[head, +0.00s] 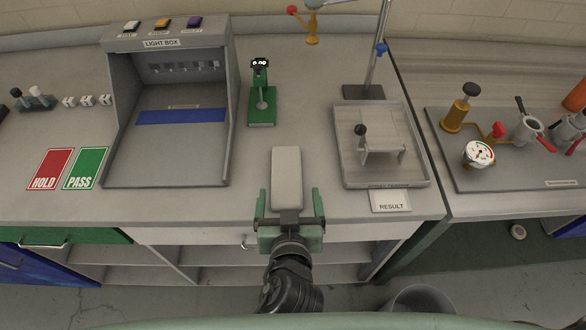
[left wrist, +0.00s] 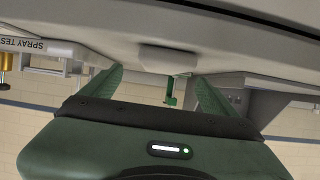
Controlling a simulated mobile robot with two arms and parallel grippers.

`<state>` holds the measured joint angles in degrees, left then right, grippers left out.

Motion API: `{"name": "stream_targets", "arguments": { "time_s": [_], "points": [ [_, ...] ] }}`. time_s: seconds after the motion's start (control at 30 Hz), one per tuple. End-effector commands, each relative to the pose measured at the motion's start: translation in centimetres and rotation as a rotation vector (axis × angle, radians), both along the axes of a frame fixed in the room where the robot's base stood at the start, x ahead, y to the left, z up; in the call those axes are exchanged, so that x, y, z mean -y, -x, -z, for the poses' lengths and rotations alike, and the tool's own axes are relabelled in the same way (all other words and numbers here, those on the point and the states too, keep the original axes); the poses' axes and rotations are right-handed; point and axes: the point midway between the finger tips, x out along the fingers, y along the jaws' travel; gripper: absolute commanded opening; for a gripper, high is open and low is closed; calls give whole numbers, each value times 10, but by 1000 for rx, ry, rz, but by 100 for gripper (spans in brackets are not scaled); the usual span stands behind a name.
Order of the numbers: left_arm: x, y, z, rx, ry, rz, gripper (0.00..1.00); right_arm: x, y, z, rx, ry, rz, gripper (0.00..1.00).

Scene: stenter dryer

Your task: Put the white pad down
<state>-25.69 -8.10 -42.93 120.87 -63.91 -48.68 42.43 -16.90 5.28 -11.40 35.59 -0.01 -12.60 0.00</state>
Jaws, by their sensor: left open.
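The white pad (head: 287,178) is a pale, long rounded block at the front middle of the counter. It appears to lie on the counter top, its near end close to the front edge. In the left wrist view, which is upside down, the pad (left wrist: 168,57) shows as a pale lump against the counter. My left gripper (head: 290,203) is open, with its green fingers apart on either side of the pad's near end. The fingers (left wrist: 160,78) show clear gaps to the pad in the wrist view. My right gripper is in neither view.
The light box (head: 168,140) stands left and a grey spray tester tray (head: 382,185) right, with a RESULT card (head: 391,201) before it. A green stand (head: 262,110) is behind the pad. HOLD (head: 50,169) and PASS (head: 86,168) cards lie far left. Clear counter surrounds the pad.

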Motion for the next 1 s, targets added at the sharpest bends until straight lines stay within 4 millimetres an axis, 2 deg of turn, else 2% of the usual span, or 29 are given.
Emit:
{"name": "stream_targets", "arguments": {
  "time_s": [0.17,0.37,0.5,0.77,0.8,1.0],
  "points": [
    [-1,-20,4,2,-2,0,89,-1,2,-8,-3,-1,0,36],
    [-2,-49,7,3,-4,1,89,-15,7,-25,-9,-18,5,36],
    [-1,-63,18,0,-2,1,89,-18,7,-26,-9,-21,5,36],
    [-1,-66,21,-1,1,0,89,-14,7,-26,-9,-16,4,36],
    [-1,-66,21,-1,1,0,86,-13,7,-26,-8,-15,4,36],
    [-1,-66,21,-1,0,0,31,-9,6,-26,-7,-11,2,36]
  ]
}}
